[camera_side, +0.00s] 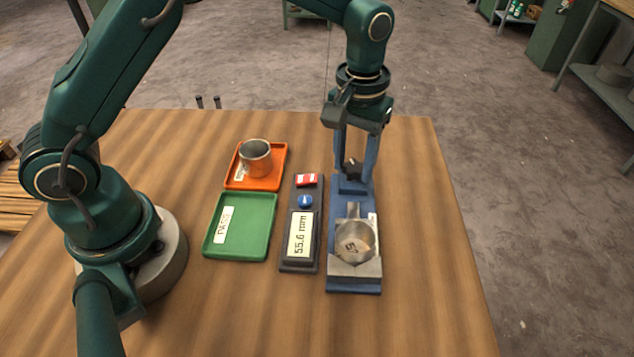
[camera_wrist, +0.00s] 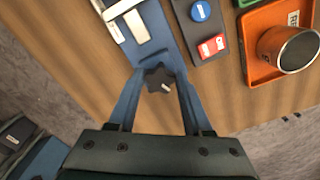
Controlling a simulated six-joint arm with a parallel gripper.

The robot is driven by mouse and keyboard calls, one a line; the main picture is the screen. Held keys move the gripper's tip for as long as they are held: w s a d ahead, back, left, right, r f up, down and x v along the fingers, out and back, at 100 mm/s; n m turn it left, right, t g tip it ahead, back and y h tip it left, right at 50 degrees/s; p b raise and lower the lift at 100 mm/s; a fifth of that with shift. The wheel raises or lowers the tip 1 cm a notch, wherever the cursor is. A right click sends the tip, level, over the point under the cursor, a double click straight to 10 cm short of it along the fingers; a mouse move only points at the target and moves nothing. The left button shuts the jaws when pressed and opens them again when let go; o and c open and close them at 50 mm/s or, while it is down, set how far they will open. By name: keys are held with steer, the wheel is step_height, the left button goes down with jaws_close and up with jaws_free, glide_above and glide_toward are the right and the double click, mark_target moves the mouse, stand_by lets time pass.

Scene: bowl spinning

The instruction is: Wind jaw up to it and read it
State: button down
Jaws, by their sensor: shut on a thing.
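My gripper (camera_side: 355,163) is shut on a dark star-shaped knob (camera_wrist: 158,78) at the back end of the blue gauge fixture (camera_side: 351,286). The wrist view shows both fingers around the knob, with a pale mark on it. A metal cup (camera_side: 354,243) marked "57" sits in the fixture's metal cradle at the front. A metal jaw (camera_side: 353,211) stands behind the cup and appears close to it; I cannot tell whether they touch. The readout (camera_side: 300,235) beside the fixture shows what looks like 55.6 mm.
Left of the fixture, the readout unit carries a blue button (camera_side: 305,201) and a red button (camera_side: 307,180). An orange tray (camera_side: 235,184) holds another metal cup (camera_side: 256,158). An empty green tray (camera_side: 256,213) lies in front of it. The table's right side is clear.

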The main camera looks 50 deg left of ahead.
steer(key=m, duration=0.4)
steer(key=shift+a+r+m, duration=0.1)
steer(key=shift+m, duration=0.2)
steer(key=m, duration=0.4)
steer(key=shift+a+m, duration=0.1)
steer(key=shift+m, duration=0.2)
steer(key=m, duration=0.5)
steer(key=shift+w+a, duration=0.1)
steer(key=shift+m, duration=1.6)
steer(key=shift+w, duration=0.1)
steer(key=shift+c, duration=1.6)
jaws_free()
